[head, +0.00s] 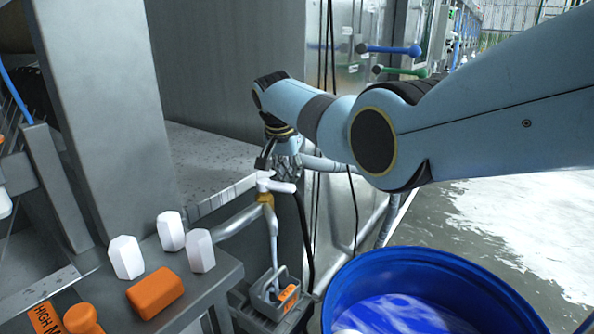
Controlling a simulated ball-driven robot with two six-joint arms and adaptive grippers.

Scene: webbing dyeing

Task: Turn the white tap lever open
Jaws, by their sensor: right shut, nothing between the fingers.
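The white tap lever (276,185) sits on top of a tap with a brass-coloured body (265,199), at the end of a grey pipe in the middle of the head view. My right arm reaches in from the right, and my right gripper (277,169) points down just above the lever. The gripper is shut and empty. Its fingertips are very close to the lever, and I cannot tell whether they touch it. My left gripper is not in view.
A large blue barrel (440,262) with blue and white contents stands at the lower right. A small grey container (270,295) sits under the tap. At lower left, a metal bench holds several white blocks (126,257) and an orange block (155,292). A black hose hangs beside the tap.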

